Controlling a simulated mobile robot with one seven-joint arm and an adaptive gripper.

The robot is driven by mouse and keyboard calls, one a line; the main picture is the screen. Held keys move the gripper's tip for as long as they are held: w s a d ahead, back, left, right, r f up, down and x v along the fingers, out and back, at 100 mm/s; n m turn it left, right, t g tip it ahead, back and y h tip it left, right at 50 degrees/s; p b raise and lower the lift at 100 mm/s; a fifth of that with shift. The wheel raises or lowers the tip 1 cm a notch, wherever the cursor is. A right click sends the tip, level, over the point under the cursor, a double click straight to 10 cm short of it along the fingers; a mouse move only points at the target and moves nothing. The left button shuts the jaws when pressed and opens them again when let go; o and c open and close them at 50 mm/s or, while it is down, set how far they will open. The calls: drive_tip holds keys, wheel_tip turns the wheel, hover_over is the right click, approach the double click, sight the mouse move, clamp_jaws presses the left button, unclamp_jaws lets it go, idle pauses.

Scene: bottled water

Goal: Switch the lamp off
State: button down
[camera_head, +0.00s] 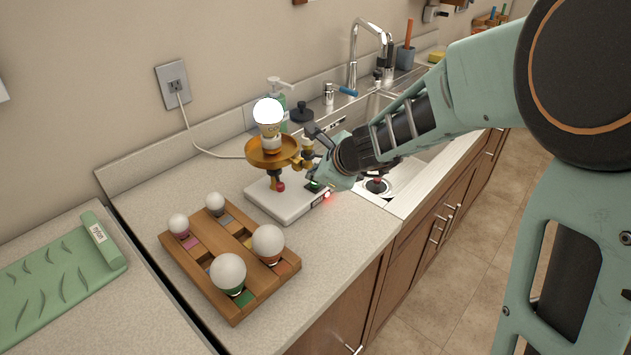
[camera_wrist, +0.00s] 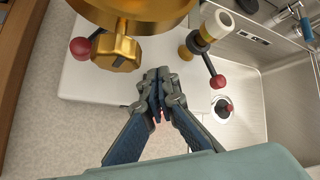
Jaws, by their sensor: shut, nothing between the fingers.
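The lamp stands on a white base (camera_head: 284,204) on the counter, with a brass dish (camera_head: 272,152) and a glowing bulb (camera_head: 268,111) on top; the bulb is lit. Contact cannot be told.
A wooden tray (camera_head: 190,266) with several white bulbs sits left of the lamp. The sink (camera_head: 372,110) with its faucet (camera_head: 368,36) lies behind and to the right. A cord runs to the wall outlet (camera_head: 174,84). A green mat (camera_head: 58,280) lies at far left.

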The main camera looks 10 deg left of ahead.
drive_tip(key=shift+f, duration=0.1)
idle(0.5)
drive_tip(key=shift+f+b, duration=0.4)
drive_tip(key=shift+b, duration=0.15)
drive_tip(key=shift+f, duration=0.1)
idle(0.3)
drive_tip(key=shift+r+p, duration=0.45)
drive_tip(key=shift+r, duration=0.15)
wheel_tip(320, 180, up, 6)
drive_tip(key=p, duration=0.5)
drive_tip(key=shift+p, duration=0.4)
